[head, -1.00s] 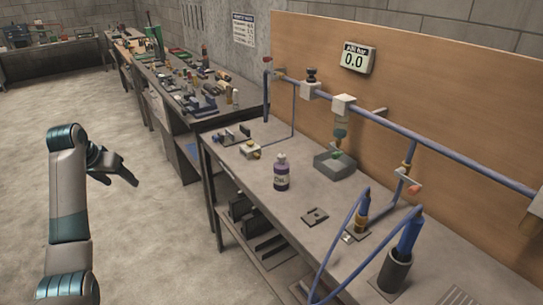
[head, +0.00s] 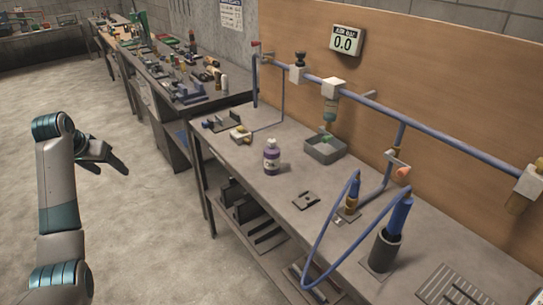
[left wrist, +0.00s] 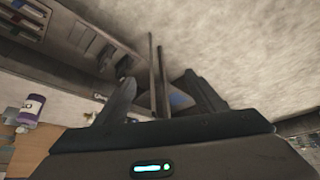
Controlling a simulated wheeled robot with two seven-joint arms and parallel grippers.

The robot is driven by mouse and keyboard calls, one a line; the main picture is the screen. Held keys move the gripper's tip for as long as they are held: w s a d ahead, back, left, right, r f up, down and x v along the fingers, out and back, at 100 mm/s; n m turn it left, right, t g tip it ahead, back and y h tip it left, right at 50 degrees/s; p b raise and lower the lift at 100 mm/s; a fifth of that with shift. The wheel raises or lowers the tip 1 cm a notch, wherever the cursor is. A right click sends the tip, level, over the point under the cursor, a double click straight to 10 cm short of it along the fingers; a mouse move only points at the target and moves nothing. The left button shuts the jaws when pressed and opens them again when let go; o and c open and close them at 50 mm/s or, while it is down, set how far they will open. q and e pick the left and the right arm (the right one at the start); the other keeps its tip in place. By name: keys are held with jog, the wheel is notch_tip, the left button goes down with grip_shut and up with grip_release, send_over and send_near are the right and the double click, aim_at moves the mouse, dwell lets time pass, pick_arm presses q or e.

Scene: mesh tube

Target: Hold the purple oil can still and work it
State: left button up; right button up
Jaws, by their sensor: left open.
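The purple oil can (head: 271,157) is a small bottle with a white cap and a pale label. It stands upright on the grey workbench (head: 292,187), near its front edge. It also shows at the left of the left wrist view (left wrist: 31,108), apart from the fingers. My left gripper (head: 124,168) is open and empty over the floor, left of the bench and well away from the can. Its two fingers are spread in the left wrist view (left wrist: 165,95). My right gripper is in neither view.
A blue pipe (head: 400,118) runs along the wooden back panel below a gauge (head: 346,41) reading 0.0. A grey tray (head: 325,150) and a flat dark plate (head: 306,200) lie near the can. A blue hose (head: 322,228) loops at the front right. Floor left of the bench is clear.

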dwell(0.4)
